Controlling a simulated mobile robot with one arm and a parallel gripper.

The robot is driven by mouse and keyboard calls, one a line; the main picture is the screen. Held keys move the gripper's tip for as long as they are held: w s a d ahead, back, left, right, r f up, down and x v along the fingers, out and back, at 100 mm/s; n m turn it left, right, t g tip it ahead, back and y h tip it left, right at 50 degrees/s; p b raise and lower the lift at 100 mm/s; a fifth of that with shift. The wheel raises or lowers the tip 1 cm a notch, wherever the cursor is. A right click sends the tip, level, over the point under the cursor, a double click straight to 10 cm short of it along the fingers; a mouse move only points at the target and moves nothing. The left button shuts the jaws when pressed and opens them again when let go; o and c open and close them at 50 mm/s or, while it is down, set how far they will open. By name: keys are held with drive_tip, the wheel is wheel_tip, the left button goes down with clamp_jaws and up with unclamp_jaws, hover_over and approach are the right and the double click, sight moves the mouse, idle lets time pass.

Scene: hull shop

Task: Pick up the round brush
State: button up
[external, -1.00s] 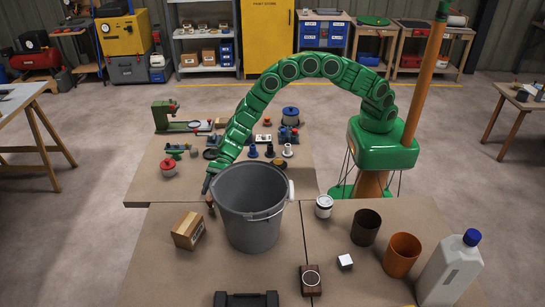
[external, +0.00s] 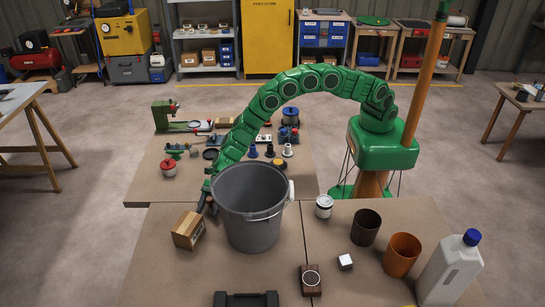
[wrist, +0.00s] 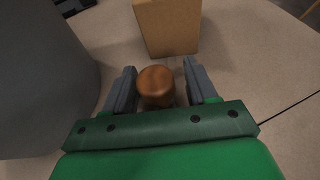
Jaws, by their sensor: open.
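A brown, rounded wooden knob (wrist: 156,82), which looks like the top of the round brush, stands between the two fingers of my gripper (wrist: 159,70) in the wrist view. The part of it below the knob is hidden. The fingers are open on either side of it, with a narrow gap at the right. In the external view my gripper (external: 206,201) points down just left of the grey bucket (external: 250,222), and it largely covers the brush there.
A cardboard box (external: 187,231) stands just in front of my gripper, and the bucket is close on its right. A white tin (external: 323,206), dark cup (external: 366,227), orange cup (external: 402,255) and white jug (external: 452,272) stand further right.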

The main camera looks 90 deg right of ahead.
drive_tip(key=c, duration=1)
drive_tip(key=shift+r, duration=0.15)
